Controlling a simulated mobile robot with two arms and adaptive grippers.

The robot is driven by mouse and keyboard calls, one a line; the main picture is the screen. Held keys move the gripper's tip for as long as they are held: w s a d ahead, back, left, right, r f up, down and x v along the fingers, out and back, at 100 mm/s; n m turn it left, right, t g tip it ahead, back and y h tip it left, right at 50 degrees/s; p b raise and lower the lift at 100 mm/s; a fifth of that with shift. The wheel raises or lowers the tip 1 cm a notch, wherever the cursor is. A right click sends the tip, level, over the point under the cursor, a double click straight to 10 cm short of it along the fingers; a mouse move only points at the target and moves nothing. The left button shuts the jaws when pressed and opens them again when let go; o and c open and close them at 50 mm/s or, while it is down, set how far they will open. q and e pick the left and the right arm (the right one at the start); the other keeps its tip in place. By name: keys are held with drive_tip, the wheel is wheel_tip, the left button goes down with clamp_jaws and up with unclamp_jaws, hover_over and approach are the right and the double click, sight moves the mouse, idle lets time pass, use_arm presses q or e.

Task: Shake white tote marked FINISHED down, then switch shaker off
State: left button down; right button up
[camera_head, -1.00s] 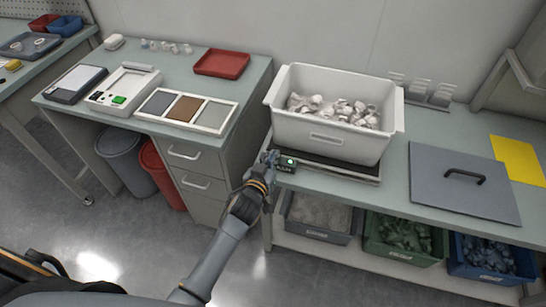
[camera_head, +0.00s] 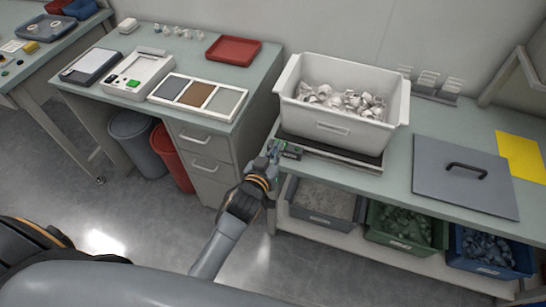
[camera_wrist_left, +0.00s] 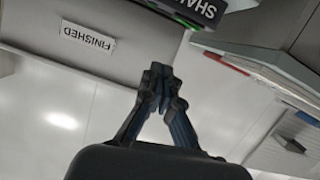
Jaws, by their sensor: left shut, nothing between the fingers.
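The white tote (camera_head: 333,127) stands upright on the dark top of the shaker (camera_head: 318,149), holding a heap of pale caps (camera_head: 345,101). In the left wrist view its FINISHED label (camera_wrist_left: 88,38) reads upside down. The shaker's small dark control box (camera_head: 291,153) sits at its front left corner; it also shows at the top of the left wrist view (camera_wrist_left: 200,8), with a green strip. My left gripper (camera_head: 274,150) is shut and empty, its fingertips (camera_wrist_left: 158,72) just left of the box. Whether they touch it I cannot tell. My right gripper is out of view.
A grey lid with a black handle (camera_head: 440,185) lies right of the shaker, near a yellow sheet (camera_head: 522,157). Grey, green and blue bins (camera_head: 405,247) stand on the shelf below. A side bench (camera_head: 258,79) with trays stands left, across a gap.

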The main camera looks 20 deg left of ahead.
use_arm(q)
drive_tip(key=v, duration=0.4)
drive_tip(key=shift+d, duration=0.15)
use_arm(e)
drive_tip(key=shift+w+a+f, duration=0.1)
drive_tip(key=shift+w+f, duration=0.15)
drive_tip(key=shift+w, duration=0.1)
use_arm(q)
drive_tip(key=shift+w+f, duration=0.1)
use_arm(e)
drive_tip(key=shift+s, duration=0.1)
use_arm(q)
drive_tip(key=s+a+f+m+g, duration=0.1)
drive_tip(key=s+f+g, duration=0.5)
drive_tip(key=f, duration=1)
drive_tip(key=s+f+m+g, duration=0.1)
drive_tip(key=s+f+g, duration=0.1)
drive_tip(key=s+f, duration=1.1)
drive_tip(key=s+a+f+g, duration=0.3)
drive_tip(key=s+f, duration=0.5)
drive_tip(key=s, duration=0.3)
drive_tip(key=s+a+f+m+g+y, duration=0.1)
drive_tip(key=s+a+f+g, duration=0.2)
drive_tip(key=s+f, duration=0.6)
drive_tip(key=s+a, duration=0.1)
drive_tip(key=s, duration=0.2)
drive_tip(key=shift+s+a, duration=0.3)
